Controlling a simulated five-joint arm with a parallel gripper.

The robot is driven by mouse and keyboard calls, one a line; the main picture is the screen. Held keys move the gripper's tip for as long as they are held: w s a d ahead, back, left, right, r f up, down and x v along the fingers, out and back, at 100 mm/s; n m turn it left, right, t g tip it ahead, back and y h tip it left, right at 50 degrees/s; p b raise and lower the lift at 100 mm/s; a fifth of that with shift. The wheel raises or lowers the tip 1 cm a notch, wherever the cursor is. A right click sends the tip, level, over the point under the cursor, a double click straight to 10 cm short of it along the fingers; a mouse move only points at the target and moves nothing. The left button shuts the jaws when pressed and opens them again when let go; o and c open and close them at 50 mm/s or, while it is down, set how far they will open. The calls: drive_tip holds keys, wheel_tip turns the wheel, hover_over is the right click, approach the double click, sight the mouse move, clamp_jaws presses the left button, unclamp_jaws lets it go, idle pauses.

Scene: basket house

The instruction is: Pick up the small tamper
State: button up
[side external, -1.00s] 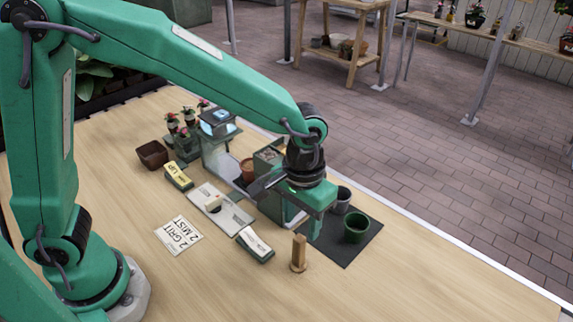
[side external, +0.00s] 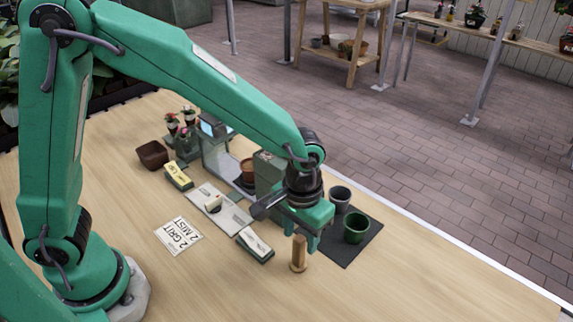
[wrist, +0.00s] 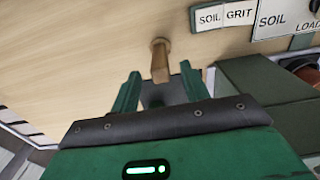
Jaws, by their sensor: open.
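The small tamper (side external: 299,254) is a wooden piece with an upright handle on a round base, standing on the table. In the wrist view the tamper (wrist: 160,60) lies just beyond the gap between the fingertips. My gripper (side external: 308,238) is open, with its green fingers pointing down close above and behind the tamper's top. In the wrist view my gripper (wrist: 160,82) shows its two fingers spread, with nothing clearly held between them. Whether the fingers touch the handle cannot be told.
A white-topped block (side external: 255,244) sits left of the tamper. A green pot (side external: 356,227) and a grey pot (side external: 340,198) stand on a dark mat (side external: 340,250) to the right. A card (side external: 178,235) lies at left. The table in front of the tamper is clear.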

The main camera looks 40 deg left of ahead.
drive_tip(key=shift+f, duration=1.8)
clamp_jaws()
drive_tip(key=shift+r, duration=0.15)
drive_tip(key=shift+r, duration=0.5)
drive_tip(key=r, duration=0.3)
drive_tip(key=shift+s+d+r, duration=0.1)
drive_tip(key=shift+s, duration=0.1)
drive_tip(key=s+d+r, duration=0.5)
drive_tip(key=s+r, duration=0.1)
drive_tip(key=s, duration=0.4)
drive_tip(key=shift+r, duration=0.25)
